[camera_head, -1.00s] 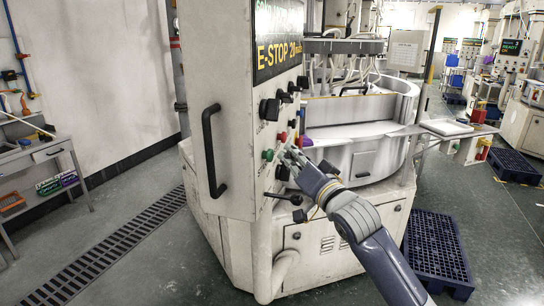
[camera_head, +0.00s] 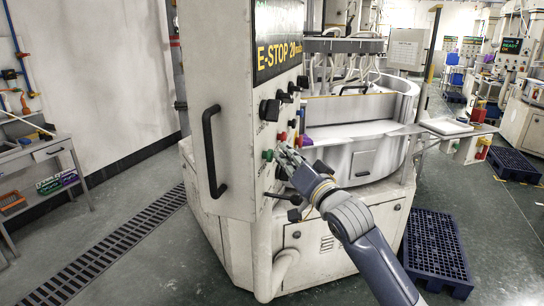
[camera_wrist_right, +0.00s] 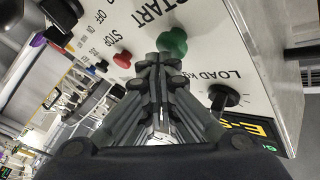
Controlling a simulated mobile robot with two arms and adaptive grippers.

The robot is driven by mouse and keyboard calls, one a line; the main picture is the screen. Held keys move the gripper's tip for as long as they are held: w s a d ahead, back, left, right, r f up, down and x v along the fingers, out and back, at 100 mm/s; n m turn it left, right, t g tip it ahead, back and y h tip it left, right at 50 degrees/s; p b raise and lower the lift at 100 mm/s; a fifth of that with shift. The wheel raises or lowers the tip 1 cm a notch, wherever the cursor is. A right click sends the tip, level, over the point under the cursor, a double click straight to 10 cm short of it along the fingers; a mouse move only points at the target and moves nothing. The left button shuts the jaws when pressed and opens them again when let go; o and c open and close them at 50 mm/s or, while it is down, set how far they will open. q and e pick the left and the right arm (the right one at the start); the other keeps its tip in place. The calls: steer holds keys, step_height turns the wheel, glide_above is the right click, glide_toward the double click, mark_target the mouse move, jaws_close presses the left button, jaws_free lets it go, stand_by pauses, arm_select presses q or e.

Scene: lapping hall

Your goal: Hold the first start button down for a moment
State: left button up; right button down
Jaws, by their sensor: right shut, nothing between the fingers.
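The green start button (camera_head: 267,155) is on the white control panel (camera_head: 262,185) of the machine, and it also shows in the right wrist view (camera_wrist_right: 173,42) beside the word START. My right gripper (camera_head: 284,152) is shut and empty, its fingertips close to the panel just right of the button. In the right wrist view the closed fingertips (camera_wrist_right: 158,62) overlap the lower left edge of the green button. I cannot tell whether they touch it or whether it is pressed in. My left gripper is not in view.
A red stop button (camera_wrist_right: 122,59) and a black load knob (camera_wrist_right: 224,97) flank the green button. A display (camera_head: 278,45) reads E-STOP above. A black handle (camera_head: 211,150) stands out from the cabinet's left side. A blue pallet (camera_head: 437,252) lies on the floor at right.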

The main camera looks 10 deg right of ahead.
steer(key=shift+w+a, duration=0.15)
steer(key=shift+a, duration=0.2)
stand_by(1.6)
steer(key=shift+d, duration=0.1)
steer(key=shift+s+d+p, duration=0.4)
steer(key=shift+d, duration=0.3)
steer(key=shift+s+d+p, duration=0.15)
steer(key=shift+s+d, duration=0.25)
steer(key=shift+d, duration=0.35)
steer(key=shift+s+d+p, duration=0.15)
steer(key=shift+s+d, duration=0.25)
steer(key=shift+d, duration=0.3)
steer(key=shift+s+d+p, duration=0.15)
steer(key=shift+s+d, duration=0.25)
steer(key=shift+d, duration=0.35)
